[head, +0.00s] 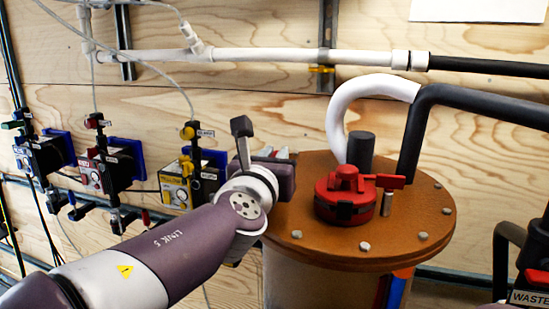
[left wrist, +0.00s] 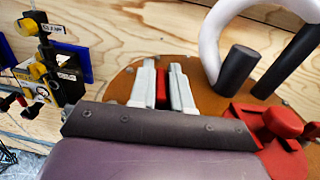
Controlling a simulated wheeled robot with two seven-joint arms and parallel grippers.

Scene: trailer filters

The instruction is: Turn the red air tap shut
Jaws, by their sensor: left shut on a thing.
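My left gripper (head: 283,154) is over the left part of a round brown drum lid (head: 290,238). In the left wrist view its two grey fingers (left wrist: 162,72) are closed on a narrow red piece (left wrist: 162,86). This looks like the handle of the red air tap; the rest of it is hidden by the fingers and palm. In the head view the gripper hides this piece. A separate larger red round fitting (head: 345,203) with a red side lever (head: 390,181) sits on the lid to the right, apart from the fingers.
A white hose (head: 345,105) and a black pipe (head: 415,130) rise from the lid. Several valve boxes, one yellow (head: 176,185), hang on the plywood wall at left. A white pipe (head: 265,55) crosses above. A black item marked WASTE (head: 530,298) is at right.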

